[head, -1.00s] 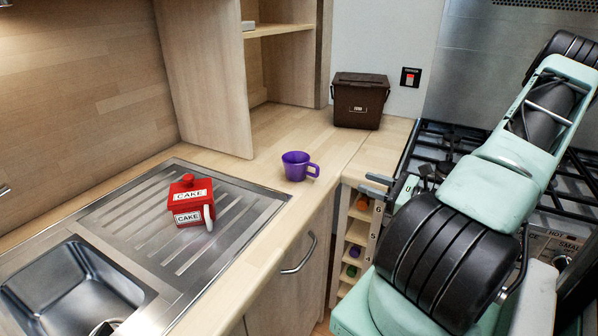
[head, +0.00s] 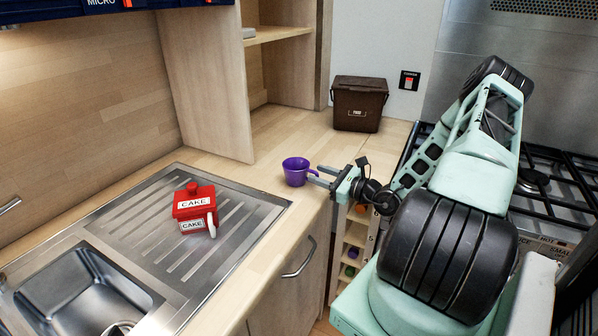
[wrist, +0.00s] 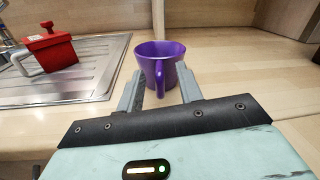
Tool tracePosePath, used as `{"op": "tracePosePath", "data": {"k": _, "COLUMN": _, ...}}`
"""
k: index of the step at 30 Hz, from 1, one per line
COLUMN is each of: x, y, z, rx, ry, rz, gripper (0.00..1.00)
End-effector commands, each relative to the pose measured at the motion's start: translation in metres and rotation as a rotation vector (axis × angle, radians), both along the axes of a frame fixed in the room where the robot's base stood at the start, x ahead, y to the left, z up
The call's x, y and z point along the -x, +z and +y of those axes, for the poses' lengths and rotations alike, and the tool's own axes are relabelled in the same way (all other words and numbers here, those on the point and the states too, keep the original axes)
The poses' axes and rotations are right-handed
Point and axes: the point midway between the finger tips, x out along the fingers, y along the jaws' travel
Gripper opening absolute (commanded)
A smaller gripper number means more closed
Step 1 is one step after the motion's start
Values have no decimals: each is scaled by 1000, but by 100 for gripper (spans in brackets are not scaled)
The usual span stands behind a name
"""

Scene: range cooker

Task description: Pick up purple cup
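The purple cup (head: 296,171) stands upright on the wooden worktop, right of the sink's drainer. Its handle points toward my gripper (head: 322,177), which reaches in from the right at worktop level. In the wrist view the cup (wrist: 160,62) is straight ahead, its handle between the two grey fingers of my gripper (wrist: 161,88). The fingers are apart, one on each side of the handle. I cannot tell whether either finger touches the cup.
A red cake tin (head: 195,208) sits on the steel drainer (head: 150,225), beside the sink bowl (head: 80,285). A dark brown bin (head: 359,104) stands at the back. The gas hob (head: 550,185) is at the right. The worktop behind the cup is clear.

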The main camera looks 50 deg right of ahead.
Motion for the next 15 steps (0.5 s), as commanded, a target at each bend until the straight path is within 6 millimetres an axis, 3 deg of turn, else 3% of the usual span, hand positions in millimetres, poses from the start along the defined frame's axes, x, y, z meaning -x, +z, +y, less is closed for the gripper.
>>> {"op": "tracePosePath", "data": {"k": 4, "x": -12, "y": 1, "z": 2, "rx": -1, "ry": 0, "rz": -2, "gripper": 36}}
{"op": "tracePosePath", "data": {"k": 11, "x": -13, "y": 0, "z": 2, "rx": 0, "ry": 0, "rz": -1, "gripper": 36}}
{"op": "tracePosePath", "data": {"k": 15, "x": -13, "y": 0, "z": 2, "rx": 0, "ry": 0, "rz": -1, "gripper": 0}}
